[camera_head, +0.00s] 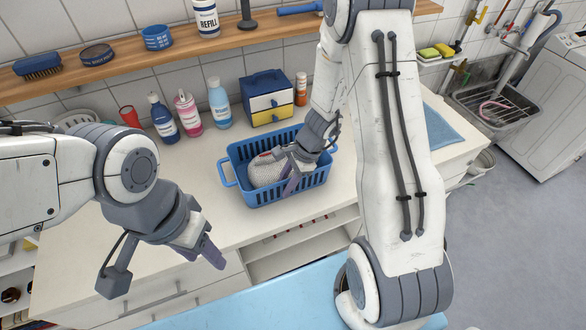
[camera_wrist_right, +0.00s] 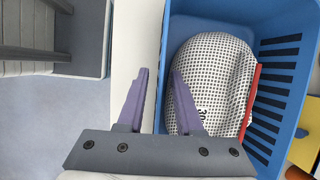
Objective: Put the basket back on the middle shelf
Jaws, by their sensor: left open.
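A blue slotted basket (camera_head: 228,172) with side handles stands on the white counter. It holds a white, black-dotted bag (camera_head: 262,172), which also shows with a red edge in the right wrist view (camera_wrist_right: 210,75). My right gripper (camera_head: 291,184) is at the basket's front wall. In the right wrist view its purple fingers (camera_wrist_right: 159,75) are apart, one over the outside and one over the inside of the basket wall (camera_wrist_right: 163,60). My left gripper (camera_head: 205,255) is open and empty, left of the basket and in front of the counter. Which shelf is the middle one is unclear.
A wooden wall shelf (camera_head: 180,45) holds brushes, a tin and a refill bottle. Bottles (camera_head: 188,112) and a small drawer box (camera_head: 268,97) stand behind the basket. An open shelf space (camera_head: 300,240) is below the counter. My right arm hides part of the counter.

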